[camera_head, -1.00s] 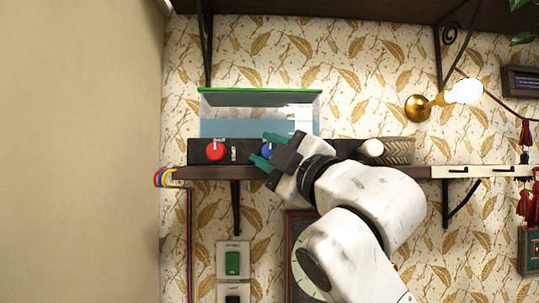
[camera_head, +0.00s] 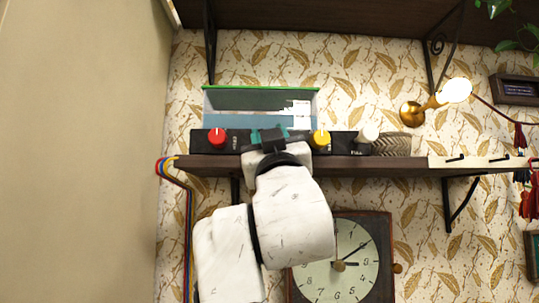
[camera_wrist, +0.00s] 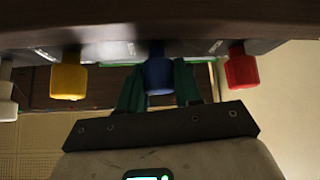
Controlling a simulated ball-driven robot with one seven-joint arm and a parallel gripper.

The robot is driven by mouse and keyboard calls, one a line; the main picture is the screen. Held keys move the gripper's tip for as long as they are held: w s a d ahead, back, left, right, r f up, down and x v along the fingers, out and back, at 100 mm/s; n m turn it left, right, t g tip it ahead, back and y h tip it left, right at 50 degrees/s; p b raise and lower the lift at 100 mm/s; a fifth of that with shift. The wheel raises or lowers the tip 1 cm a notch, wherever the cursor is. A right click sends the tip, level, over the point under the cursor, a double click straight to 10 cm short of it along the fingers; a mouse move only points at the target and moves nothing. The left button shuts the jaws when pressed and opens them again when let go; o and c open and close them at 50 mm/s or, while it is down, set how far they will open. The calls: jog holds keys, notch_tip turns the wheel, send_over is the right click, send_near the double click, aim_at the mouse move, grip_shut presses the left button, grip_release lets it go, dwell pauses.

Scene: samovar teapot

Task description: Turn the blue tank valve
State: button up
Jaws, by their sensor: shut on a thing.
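The blue tank valve (camera_wrist: 158,76) is a round knob on the dark control panel. It shows in the wrist view between the two green fingers of my gripper, with a finger at each side. My gripper (camera_head: 270,134) is shut on it, reaching the panel from below in the head view, where the gripper and wrist hide the blue valve. The knob's turn angle cannot be told. The water tank (camera_head: 240,108), clear with a green rim, stands behind the panel.
On the panel are a red knob (camera_head: 217,138) to the left, a yellow knob (camera_head: 321,138) close on the right and a white knob (camera_head: 368,133) further right. A dark shelf (camera_head: 390,165) carries the panel. A clock (camera_head: 365,262) hangs below, right of my arm.

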jog(key=m+h+b, duration=0.1)
jog(key=m+h, duration=0.2)
jog(key=m, duration=0.1)
jog(key=m+h+b, duration=0.2)
jog(key=m+h, duration=0.2)
jog(key=shift+a+f, duration=0.15)
jog(key=shift+m+g+h+b, duration=0.2)
jog(key=shift+m+g+h, duration=0.5)
jog(key=shift+m+h, duration=0.85)
jog(key=shift+m+g+h+b, duration=0.2)
jog(key=shift+m+g+h, duration=0.5)
jog(key=shift+m+h, duration=0.8)
jog(key=shift+m, duration=0.75)
jog(key=o, duration=0.7)
jog(key=b+v, duration=0.3)
jog(key=v, duration=0.7)
jog(key=shift+s, duration=0.35)
